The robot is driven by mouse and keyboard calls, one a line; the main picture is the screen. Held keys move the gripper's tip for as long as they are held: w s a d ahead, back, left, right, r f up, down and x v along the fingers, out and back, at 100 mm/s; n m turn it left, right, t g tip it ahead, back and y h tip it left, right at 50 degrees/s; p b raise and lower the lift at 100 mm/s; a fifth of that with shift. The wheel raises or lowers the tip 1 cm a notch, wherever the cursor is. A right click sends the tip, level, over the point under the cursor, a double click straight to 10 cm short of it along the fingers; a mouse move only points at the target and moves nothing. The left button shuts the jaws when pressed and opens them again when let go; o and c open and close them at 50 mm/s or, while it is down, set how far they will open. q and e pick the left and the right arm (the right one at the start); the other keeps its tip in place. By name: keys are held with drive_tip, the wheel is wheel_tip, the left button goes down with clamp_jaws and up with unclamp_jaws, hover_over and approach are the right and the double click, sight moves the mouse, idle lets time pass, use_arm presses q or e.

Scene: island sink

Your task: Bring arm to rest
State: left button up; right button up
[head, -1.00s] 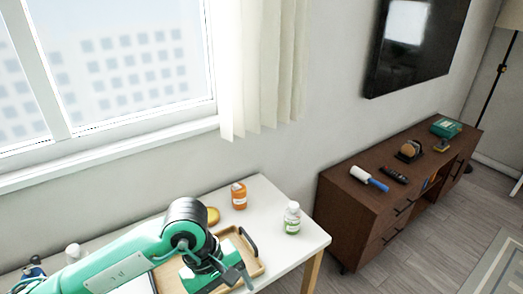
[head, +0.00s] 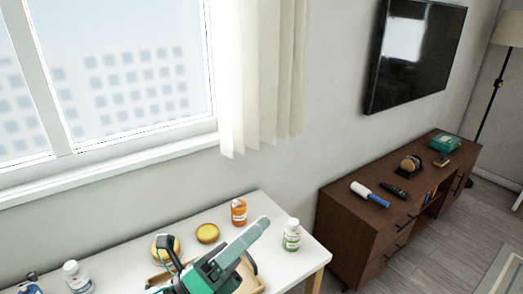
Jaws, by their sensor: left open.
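My right gripper is not in view.
On the white table (head: 118,268) stand an orange bottle (head: 239,212), a white and green bottle (head: 292,235), two yellow round items (head: 207,233) and a white bottle (head: 76,276) at left. A brown cabinet (head: 345,232) stands to the right. A window and curtain are behind.

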use_arm(q)
drive_tip(key=w+a+f+n+t+y, duration=0.4)
drive_tip(key=a+n+t+y, duration=0.15)
drive_tip(key=n+y, duration=0.5)
drive_tip(key=w+a+f+n+t+y, duration=0.3)
drive_tip(key=a+f+n+t+y, duration=0.3)
drive_tip(key=n, duration=0.7)
drive_tip(key=s+a+f+n+g+y, duration=0.2)
drive_tip(key=a+f+n+g+y, duration=0.5)
drive_tip(key=f, duration=0.5)
drive_tip(key=s+a+f+n+g, duration=0.3)
drive_tip(key=s+f+n+g, duration=0.4)
drive_tip(key=s+f+g, duration=0.75)
drive_tip(key=s+f+t, duration=0.1)
drive_tip(key=s+f, duration=0.1)
drive_tip(key=f, duration=1.4)
drive_tip(key=s+f, duration=0.3)
drive_tip(key=f, duration=1.3)
drive_tip(key=s+a+f, duration=0.3)
drive_tip(key=s+f, duration=1.6)
drive_tip(key=f, duration=0.1)
drive_tip(key=shift+m+g, duration=0.35)
drive_tip(key=shift+g, duration=0.05)
